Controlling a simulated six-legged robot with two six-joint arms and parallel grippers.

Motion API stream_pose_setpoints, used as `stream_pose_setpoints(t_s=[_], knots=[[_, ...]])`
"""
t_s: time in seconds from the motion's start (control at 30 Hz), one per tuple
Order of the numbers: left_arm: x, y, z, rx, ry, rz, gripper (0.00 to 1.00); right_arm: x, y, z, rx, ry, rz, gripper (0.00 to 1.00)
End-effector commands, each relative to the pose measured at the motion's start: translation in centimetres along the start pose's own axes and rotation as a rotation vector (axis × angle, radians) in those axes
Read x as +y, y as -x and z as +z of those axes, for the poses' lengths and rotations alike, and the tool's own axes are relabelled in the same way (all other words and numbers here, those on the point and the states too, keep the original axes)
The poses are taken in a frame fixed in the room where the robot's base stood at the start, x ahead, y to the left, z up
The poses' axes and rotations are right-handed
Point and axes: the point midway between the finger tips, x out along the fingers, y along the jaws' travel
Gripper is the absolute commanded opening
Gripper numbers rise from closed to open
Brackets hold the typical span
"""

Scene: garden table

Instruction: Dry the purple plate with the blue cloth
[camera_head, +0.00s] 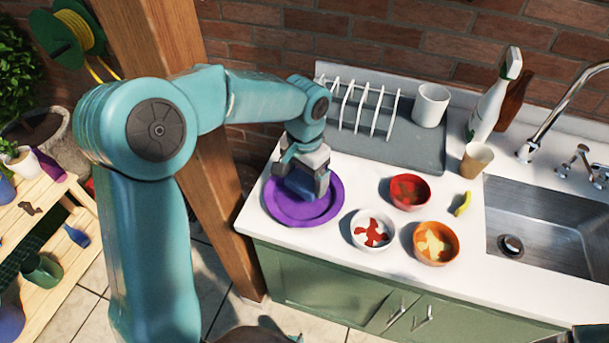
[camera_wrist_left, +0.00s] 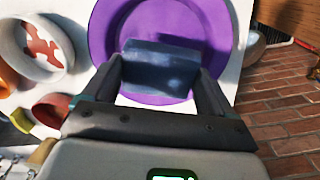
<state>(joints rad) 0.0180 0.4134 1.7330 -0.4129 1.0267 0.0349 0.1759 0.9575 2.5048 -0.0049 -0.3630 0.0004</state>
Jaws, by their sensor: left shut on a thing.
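The purple plate (camera_head: 319,211) lies flat at the left end of the white counter. It also shows in the left wrist view (camera_wrist_left: 112,28). My left gripper (camera_head: 306,190) is over the middle of the plate. In the left wrist view, my left gripper (camera_wrist_left: 160,80) is shut on the folded blue cloth (camera_wrist_left: 160,66), which lies across the plate's face. I cannot tell whether the cloth touches the plate. In the head view the gripper mostly hides the cloth.
Right of the plate stand a white bowl (camera_head: 361,242), a red bowl (camera_head: 397,204) and an orange bowl (camera_head: 447,257), all with stains or bits inside. The sink (camera_head: 560,231) is at right.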

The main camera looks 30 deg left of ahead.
Motion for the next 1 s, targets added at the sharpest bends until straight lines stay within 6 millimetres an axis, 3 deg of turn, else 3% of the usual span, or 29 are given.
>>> stream_pose_setpoints(t_s=[1.0], knots=[[0.1, 4.2, 0.1, 0.000, 0.000, 0.000, 0.53, -1.1, 3.0, 0.1, 0.000, 0.000, 0.000, 0.43]])
